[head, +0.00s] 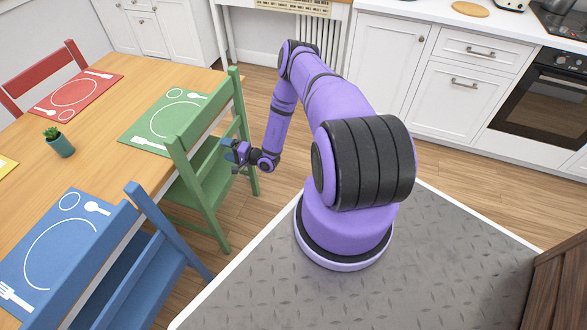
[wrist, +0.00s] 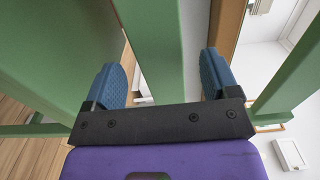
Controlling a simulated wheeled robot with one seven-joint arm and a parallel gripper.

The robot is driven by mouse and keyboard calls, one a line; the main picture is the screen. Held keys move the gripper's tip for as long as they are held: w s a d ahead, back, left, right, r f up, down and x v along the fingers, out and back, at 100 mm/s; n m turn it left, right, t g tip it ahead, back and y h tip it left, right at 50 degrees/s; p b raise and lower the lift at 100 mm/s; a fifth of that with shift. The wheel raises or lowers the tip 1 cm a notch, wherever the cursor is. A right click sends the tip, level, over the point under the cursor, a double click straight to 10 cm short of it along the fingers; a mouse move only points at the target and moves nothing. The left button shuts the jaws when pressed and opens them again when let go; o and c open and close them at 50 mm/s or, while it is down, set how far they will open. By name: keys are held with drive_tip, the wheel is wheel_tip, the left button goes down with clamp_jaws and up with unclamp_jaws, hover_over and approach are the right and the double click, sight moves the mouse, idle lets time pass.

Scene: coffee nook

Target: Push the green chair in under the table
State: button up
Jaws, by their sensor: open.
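The green chair (head: 201,190) stands at the right side of the wooden table (head: 103,140), its seat partly beneath the table edge and its back facing my arm. My gripper (head: 230,152) is at the chair's back, between the two back posts. In the wrist view my gripper (wrist: 165,82) is open, its two blue fingers apart. Green chair parts (wrist: 155,50) fill much of that view, with one green bar showing between the fingers. I cannot tell whether the fingers touch the chair.
Placemats and a potted plant (head: 59,142) are on the table. White cabinets (head: 455,95) and an oven (head: 543,105) line the back.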

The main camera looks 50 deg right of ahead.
drive_tip(key=v, duration=0.8)
